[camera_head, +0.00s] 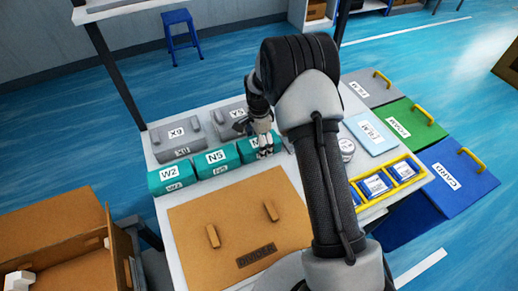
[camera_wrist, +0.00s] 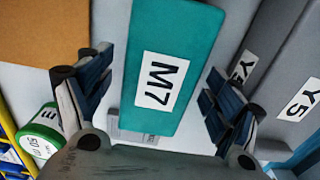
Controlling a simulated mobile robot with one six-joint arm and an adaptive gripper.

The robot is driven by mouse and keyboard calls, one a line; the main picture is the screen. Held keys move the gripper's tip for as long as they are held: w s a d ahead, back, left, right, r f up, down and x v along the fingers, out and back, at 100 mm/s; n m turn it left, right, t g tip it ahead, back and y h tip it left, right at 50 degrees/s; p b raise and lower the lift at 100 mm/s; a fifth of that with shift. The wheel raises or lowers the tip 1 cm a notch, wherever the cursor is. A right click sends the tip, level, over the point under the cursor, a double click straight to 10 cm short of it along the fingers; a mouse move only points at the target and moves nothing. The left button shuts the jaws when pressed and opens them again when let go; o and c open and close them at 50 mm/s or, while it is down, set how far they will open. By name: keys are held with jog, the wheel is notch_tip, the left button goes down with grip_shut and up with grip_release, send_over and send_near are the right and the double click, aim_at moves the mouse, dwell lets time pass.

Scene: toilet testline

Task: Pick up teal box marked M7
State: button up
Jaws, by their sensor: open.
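The teal box marked M7 (camera_head: 246,152) stands at the right end of a row of teal boxes on the white table, partly hidden by my gripper (camera_head: 265,151). In the wrist view the teal box (camera_wrist: 178,40) shows its white M7 label between the two fingers of my gripper (camera_wrist: 155,88). The fingers are spread, one on each side of the box, with visible gaps. Whether they reach down beside its sides or are still above it is hard to tell.
Teal boxes N5 (camera_head: 217,163) and W2 (camera_head: 171,178) stand to the left. Grey boxes X9 (camera_head: 177,140) and Y5 (camera_head: 229,122) are behind. A brown board (camera_head: 240,225) lies in front. A yellow tray (camera_head: 391,180) of blue-and-white items is at right.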

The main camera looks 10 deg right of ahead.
jog(key=shift+f, duration=0.7)
jog(key=shift+c, duration=0.2)
jog(key=c, duration=1.3)
